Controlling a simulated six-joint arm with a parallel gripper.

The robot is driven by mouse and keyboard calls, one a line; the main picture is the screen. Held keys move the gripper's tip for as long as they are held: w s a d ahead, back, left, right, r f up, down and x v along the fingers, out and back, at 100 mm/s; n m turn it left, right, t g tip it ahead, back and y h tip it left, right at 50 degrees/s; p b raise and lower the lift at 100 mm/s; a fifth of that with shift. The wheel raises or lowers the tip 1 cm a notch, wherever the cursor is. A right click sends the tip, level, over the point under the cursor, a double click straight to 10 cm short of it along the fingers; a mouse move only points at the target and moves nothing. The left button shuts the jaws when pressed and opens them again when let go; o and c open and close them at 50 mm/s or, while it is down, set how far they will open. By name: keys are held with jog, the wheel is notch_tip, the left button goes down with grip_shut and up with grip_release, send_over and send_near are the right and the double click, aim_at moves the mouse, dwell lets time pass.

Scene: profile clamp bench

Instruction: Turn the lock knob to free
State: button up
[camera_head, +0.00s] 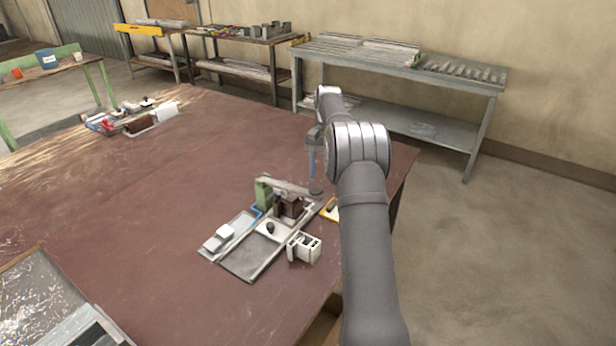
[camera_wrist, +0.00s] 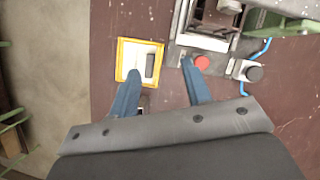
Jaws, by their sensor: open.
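A pale plate with a yellow border (camera_wrist: 123,62) lies on the bench in the wrist view. A dark upright bar (camera_wrist: 149,65) on it looks like the lock knob; its setting marks are too small to read. The plate's yellow edge also shows in the head view (camera_head: 331,213), partly behind my arm. My gripper (camera_wrist: 160,69) is open and empty, with blue fingers. In the wrist view the left finger overlaps the plate, the right finger is near a red button (camera_wrist: 202,62), and the bar appears between them. In the head view my gripper (camera_head: 311,165) hangs above the bench.
The clamp fixture (camera_head: 289,206) stands beside the plate, with a green post (camera_head: 262,191) and a blue tube. A white block (camera_head: 305,248) stands at the fixture's front.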

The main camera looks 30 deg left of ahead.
jog(key=w+d+r, duration=0.1)
jog(key=d+r, duration=0.2)
jog(key=d, duration=0.2)
jog(key=shift+d, duration=0.25)
jog(key=shift+a, duration=0.15)
jog(key=a+f, duration=0.2)
jog(key=a, duration=0.1)
jog(key=s+a+f, duration=0.1)
jog(key=a+f, duration=0.1)
jog(key=a, duration=0.2)
jog(key=s+a+f, duration=0.1)
jog(key=a+f, duration=0.1)
jog(key=a, duration=0.2)
jog(key=shift+f, duration=0.3)
notch_tip(320, 180, down, 3)
jog(key=shift+a+f, duration=0.1)
jog(key=shift+a, duration=0.05)
jog(key=shift+f, duration=0.5)
jog(key=shift+r, duration=0.1)
